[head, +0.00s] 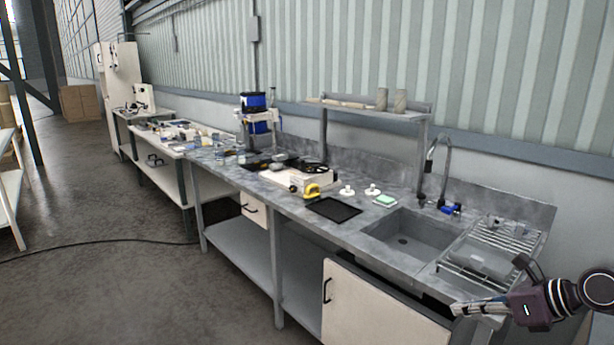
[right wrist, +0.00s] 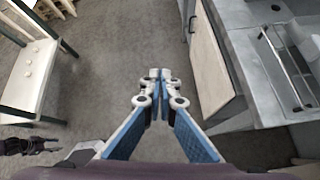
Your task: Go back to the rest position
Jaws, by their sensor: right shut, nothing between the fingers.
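My right gripper (head: 468,309) shows at the lower right of the head view, in front of the counter's near right end. In the right wrist view its two blue-padded fingers (right wrist: 160,76) meet at the tips, shut and empty, above the bare floor.
A long grey counter (head: 290,205) with a sink (head: 405,238) and dish rack (head: 490,250) runs along the wall. A black mat (head: 334,209) and a yellow tool (head: 312,190) lie on it. A white table (right wrist: 35,75) stands left in the wrist view. The floor (head: 100,290) between is mostly clear, with a cable across it.

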